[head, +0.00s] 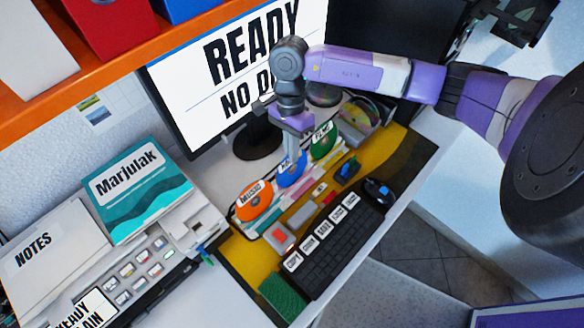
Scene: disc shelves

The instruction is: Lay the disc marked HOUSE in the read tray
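A row of discs stands in a rack on the desk: an orange disc marked MUSIC (254,203), a blue disc (292,172) and a green disc (322,141). The blue disc's label is partly covered by my gripper (291,154), and I cannot read HOUSE on any disc. My gripper points down over the blue disc, with its fingers at or just in front of the disc's upper part. I cannot tell whether they touch it or are closed. I cannot identify the read tray for certain; a pale grey unit (192,222) stands left of the rack.
A monitor (230,75) reading READY, NO DI... stands behind my arm. A black keyboard (343,247) with labelled keys and a mouse (377,191) lie in front of the rack. A teal Marjulak box (137,190) and a NOTES binder (50,255) are at left. An orange shelf (130,55) overhangs.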

